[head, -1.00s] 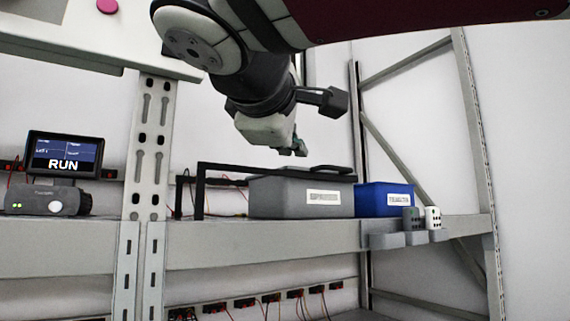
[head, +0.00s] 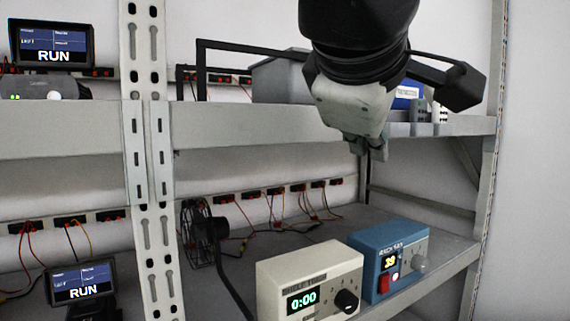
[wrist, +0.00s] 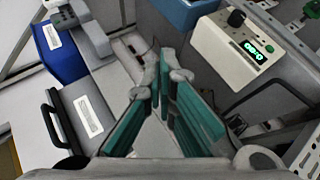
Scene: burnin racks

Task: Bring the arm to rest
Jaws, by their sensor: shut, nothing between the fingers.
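My gripper (head: 372,150) hangs at the end of my arm in the head view, in front of the upper shelf's right part, with its fingers pointing down. It is shut and empty. In the wrist view its teal-padded fingers (wrist: 163,85) show in the middle of the picture. The fingers look clear of the shelf and of the boxes. My wrist and gripper hide part of a grey bin (head: 280,80) and most of a blue bin (head: 408,92).
A white timer reading 0:00 (head: 310,284) and a blue instrument (head: 392,254) stand on the lower shelf below my gripper. The upper shelf edge (head: 240,124) runs behind it. A black fan (head: 197,235) stands left. The rack's upright (head: 143,180) is at left.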

